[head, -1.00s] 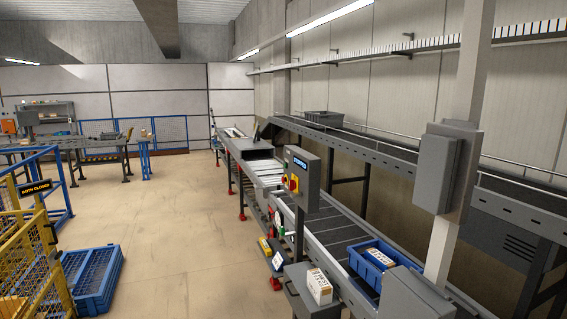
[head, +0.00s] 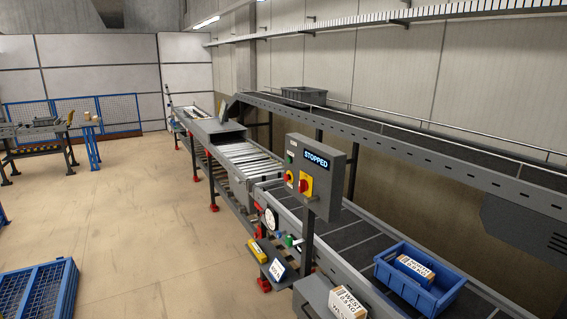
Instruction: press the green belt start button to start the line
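A grey control box (head: 325,172) stands on a post beside the conveyor, right of the middle of the head view. Its display (head: 316,161) reads STOPPED. A red knob on a yellow plate (head: 306,184) and a smaller red button (head: 288,177) are on its face. A small greenish spot (head: 290,157) shows at the upper left of the face; it is too small to tell clearly whether it is the green start button. Neither of my grippers is in view.
A blue tote (head: 408,290) with a labelled carton (head: 415,271) sits on the lower conveyor belt (head: 342,234). Another labelled carton (head: 346,303) is at the bottom edge. A blue mesh crate (head: 38,290) lies on the floor at left. The floor (head: 150,215) between is clear.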

